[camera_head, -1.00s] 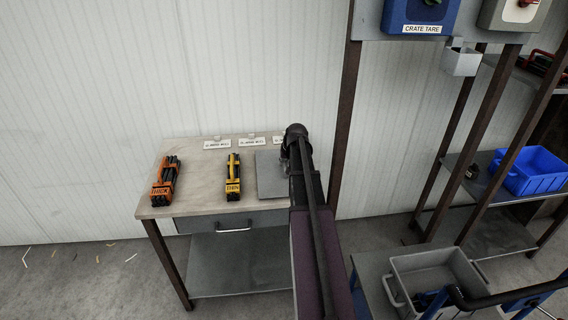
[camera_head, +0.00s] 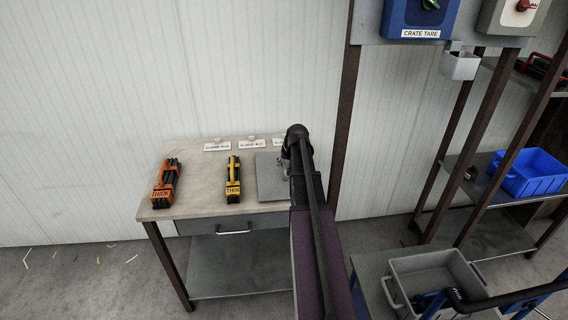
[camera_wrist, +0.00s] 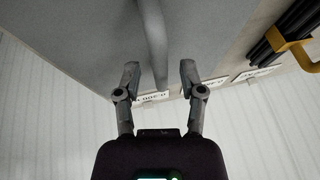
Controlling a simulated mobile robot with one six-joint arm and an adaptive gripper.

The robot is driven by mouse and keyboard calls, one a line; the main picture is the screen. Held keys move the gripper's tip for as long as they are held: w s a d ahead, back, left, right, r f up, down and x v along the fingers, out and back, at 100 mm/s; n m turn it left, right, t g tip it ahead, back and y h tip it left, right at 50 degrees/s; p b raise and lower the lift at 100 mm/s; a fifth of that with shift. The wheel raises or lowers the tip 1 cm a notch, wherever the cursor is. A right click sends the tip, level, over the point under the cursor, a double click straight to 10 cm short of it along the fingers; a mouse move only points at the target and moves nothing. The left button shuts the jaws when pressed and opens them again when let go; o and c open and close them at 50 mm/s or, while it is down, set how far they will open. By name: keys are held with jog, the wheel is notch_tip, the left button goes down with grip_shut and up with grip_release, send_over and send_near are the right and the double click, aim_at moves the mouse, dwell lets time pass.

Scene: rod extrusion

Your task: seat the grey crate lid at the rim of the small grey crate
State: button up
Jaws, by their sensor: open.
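The grey crate lid (camera_head: 272,183) lies flat at the right end of the worktable in the head view. In the wrist view the lid (camera_wrist: 95,35) fills the upper left, and its bar handle (camera_wrist: 153,40) runs down between my fingertips. My gripper (camera_wrist: 160,76) is open, with a finger on either side of the handle's end and gaps showing. In the head view my arm hides most of the gripper and the lid's right edge. The small grey crate (camera_head: 428,268) is open-topped on a trolley at lower right; dark parts of the trolley or my body cover its front.
The worktable (camera_head: 200,197) also holds an orange THICK rod bundle (camera_head: 165,183), a yellow THIN bundle (camera_head: 233,180) and white label cards (camera_head: 217,147) along the back. A rack with a blue crate (camera_head: 535,172) stands at right.

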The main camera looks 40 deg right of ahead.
aim_at(285, 166)
jog(key=p+v, duration=0.3)
jog(key=v, duration=0.1)
jog(key=shift+w+a+r, duration=0.15)
jog(key=shift+w+a, duration=0.1)
jog(key=p+v, duration=0.7)
jog(key=v, duration=0.1)
jog(key=shift+p, duration=0.35)
jog(key=shift+a, duration=0.1)
dwell(0.5)
jog(key=s+a+f+n+g+y, duration=0.1)
jog(key=a+n+g, duration=0.15)
jog(key=a, duration=1.95)
jog(key=s+a+n+g, duration=0.1)
jog(key=s+a+n, duration=0.1)
jog(key=s+a, duration=0.3)
jog(key=s+a+n+g, duration=0.1)
jog(key=s+a, duration=0.4)
jog(key=a, duration=0.9)
jog(key=shift+s+a+f+n, duration=0.15)
jog(key=shift+a+f+n, duration=0.25)
jog(key=shift+n, duration=0.25)
jog(key=shift+g, duration=0.25)
jog(key=shift+o, duration=0.7)
